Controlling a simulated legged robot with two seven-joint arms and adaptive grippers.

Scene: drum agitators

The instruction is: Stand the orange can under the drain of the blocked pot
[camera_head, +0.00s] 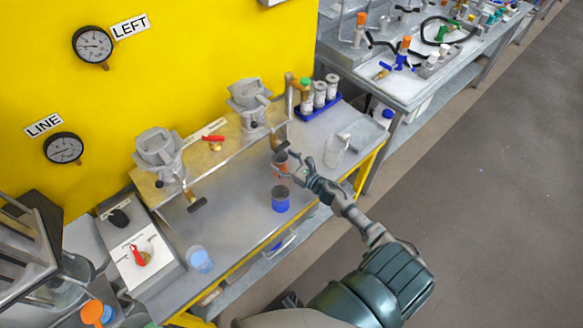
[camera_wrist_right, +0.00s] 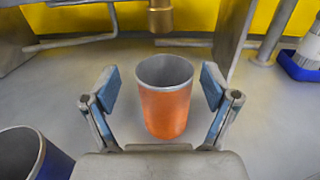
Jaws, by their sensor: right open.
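The orange can (camera_head: 280,167) stands upright on the grey bench near the right pot (camera_head: 248,100). In the right wrist view the can (camera_wrist_right: 165,105) is between the fingers of my open right gripper (camera_wrist_right: 160,90), with gaps on both sides. In the head view my right gripper (camera_head: 290,167) reaches in from the right at the can. A brass drain (camera_wrist_right: 160,18) hangs just beyond the can's rim. The left pot (camera_head: 159,152) has its own drain with a dark handle (camera_head: 196,204). I cannot tell which pot is blocked. My left gripper is not in view.
A blue can (camera_head: 280,200) stands close in front of the orange one. Clear beakers stand at the front left (camera_head: 199,260) and to the right (camera_head: 335,152). A blue rack (camera_head: 318,106) of jars is behind. A switch panel (camera_head: 140,253) is at left.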

